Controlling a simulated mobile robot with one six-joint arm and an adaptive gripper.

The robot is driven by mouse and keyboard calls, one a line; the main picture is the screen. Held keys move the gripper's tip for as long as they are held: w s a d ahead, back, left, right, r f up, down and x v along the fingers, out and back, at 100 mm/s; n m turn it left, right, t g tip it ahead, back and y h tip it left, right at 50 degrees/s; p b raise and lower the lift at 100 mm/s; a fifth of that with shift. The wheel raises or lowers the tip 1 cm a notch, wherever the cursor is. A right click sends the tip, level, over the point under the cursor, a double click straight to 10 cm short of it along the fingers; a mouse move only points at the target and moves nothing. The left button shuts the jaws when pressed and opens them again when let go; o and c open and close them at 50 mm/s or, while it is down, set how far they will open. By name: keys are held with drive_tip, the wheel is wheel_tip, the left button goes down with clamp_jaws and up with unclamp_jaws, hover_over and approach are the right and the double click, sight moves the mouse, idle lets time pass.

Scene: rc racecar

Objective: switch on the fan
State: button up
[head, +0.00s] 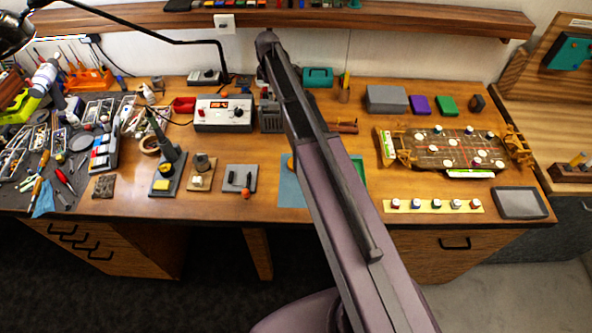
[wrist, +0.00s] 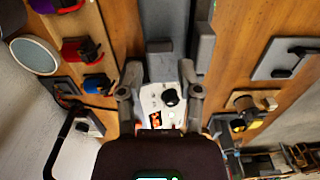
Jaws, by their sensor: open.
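I cannot make out a fan for certain in either view. A white control box (head: 223,118) with a small lit display and dark knobs stands toward the back of the bench. In the wrist view the white box (wrist: 150,98), with its black knob and orange-red display, shows between my gripper's fingers. My gripper (wrist: 160,96) is open and holds nothing; I cannot tell its height above the box. A grey upright unit (head: 271,118) stands just right of the box in the head view, partly hidden by my arm. The gripper itself is not clear in the head view.
Left of the box stand a soldering-iron-like tool (head: 168,160) on a base and crowded hand tools. A shelf (head: 420,20) overhangs the back wall. A board game-like tray (head: 450,150) is at right. Bare wood (head: 215,212) shows at the front edge.

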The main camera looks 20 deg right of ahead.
drive_tip(key=shift+r+p, duration=6.5)
drive_tip(key=shift+r, duration=0.35)
drive_tip(key=shift+s+a+f+m+b, duration=0.1)
drive_tip(key=shift+s+f+m+b, duration=2.8)
drive_tip(key=shift+s, duration=2)
drive_tip(key=shift+s+a+f+m+b, duration=0.1)
drive_tip(key=shift+s+f+m+b, duration=1.8)
drive_tip(key=shift+s+f+b, duration=2.5)
drive_tip(key=shift+s+f+m+b, duration=2.4)
drive_tip(key=shift+s+f+b, duration=0.4)
drive_tip(key=shift+s, duration=2.6)
drive_tip(key=shift+s+r, duration=0.1)
drive_tip(key=shift+s, duration=0.6)
drive_tip(key=shift+s, duration=0.15)
